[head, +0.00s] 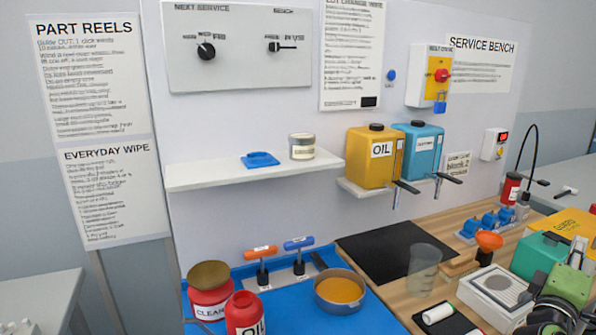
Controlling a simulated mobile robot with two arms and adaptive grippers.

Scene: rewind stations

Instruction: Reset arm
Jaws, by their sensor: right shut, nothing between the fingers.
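My right gripper (545,320) is at the bottom right corner, dark and partly cut off by the frame edge. It is shut and holds nothing that I can see. It is in front of a green device (568,285) and beside a white box with a round grille (495,286). Whether it touches either cannot be told. My left gripper is not in view.
The blue mat holds red cans (245,314) and a pan (339,291). A black mat (385,250) is mostly clear.

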